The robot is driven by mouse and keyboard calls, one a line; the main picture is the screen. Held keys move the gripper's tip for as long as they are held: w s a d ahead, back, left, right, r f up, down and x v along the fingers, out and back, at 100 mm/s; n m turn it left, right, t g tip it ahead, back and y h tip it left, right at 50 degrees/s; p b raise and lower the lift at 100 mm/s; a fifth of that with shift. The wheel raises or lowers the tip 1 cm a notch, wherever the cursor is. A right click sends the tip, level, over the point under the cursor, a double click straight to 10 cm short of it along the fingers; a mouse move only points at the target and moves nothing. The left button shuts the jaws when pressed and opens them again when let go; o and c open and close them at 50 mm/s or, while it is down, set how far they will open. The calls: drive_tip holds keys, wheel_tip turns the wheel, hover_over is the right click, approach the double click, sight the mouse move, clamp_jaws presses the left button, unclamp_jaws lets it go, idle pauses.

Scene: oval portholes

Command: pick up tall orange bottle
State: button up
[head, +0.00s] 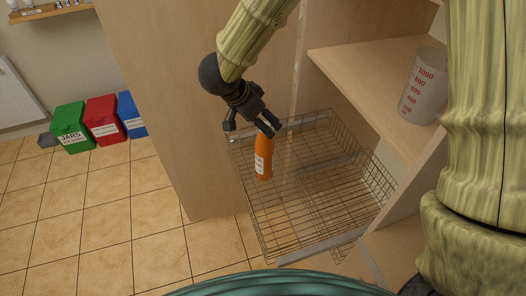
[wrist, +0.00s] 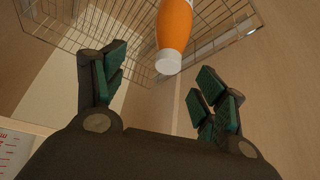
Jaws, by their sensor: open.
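The tall orange bottle (head: 264,163) has a pale label and appears upright inside the wire basket (head: 315,215), near its back left corner. In the wrist view the bottle (wrist: 174,24) shows its orange body and white cap at the top, just ahead of the gap between the fingers. My gripper (head: 262,126) is at the top of the bottle in the head view, and its fingers hide the cap there. In the wrist view my gripper (wrist: 160,88) is open and empty, its green-padded fingers spread apart, with the cap beyond the fingertips.
The basket sits in a wooden cabinet. A shelf (head: 355,75) at the right holds a measuring beaker (head: 422,88). A wooden side panel (head: 165,110) stands left of the basket. Green (head: 72,127), red (head: 104,119) and blue (head: 131,115) bins stand against the wall. Tiled floor at left is clear.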

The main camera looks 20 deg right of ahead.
sight(264, 147)
drive_tip(key=shift+s+d+f, duration=0.2)
drive_tip(key=shift+d+f, duration=0.4)
drive_tip(key=shift+f, duration=0.15)
drive_tip(key=w+f, duration=0.1)
drive_tip(key=w+f+p, duration=0.1)
drive_tip(key=w+f, duration=0.1)
drive_tip(key=shift+d, duration=0.3)
drive_tip(key=shift+s+d+f+p, duration=0.2)
drive_tip(key=shift+f+p, duration=0.1)
drive_tip(key=shift+f, duration=0.15)
drive_tip(key=shift+s+d+f+p, duration=0.2)
drive_tip(key=shift+f+p, duration=0.05)
drive_tip(key=shift+f, duration=0.2)
drive_tip(key=shift+w+d+f, duration=0.2)
drive_tip(key=shift+w+f, duration=0.15)
drive_tip(key=shift+f, duration=0.2)
drive_tip(key=shift+w+d+f, duration=0.2)
drive_tip(key=shift+w+f, duration=0.15)
drive_tip(key=shift+f, duration=0.2)
drive_tip(key=shift+s+r, duration=0.2)
drive_tip(key=shift+s, duration=0.1)
drive_tip(key=shift+c, duration=0.8)
drive_tip(key=shift+w+f, duration=0.1)
drive_tip(key=c, duration=0.7)
clamp_jaws()
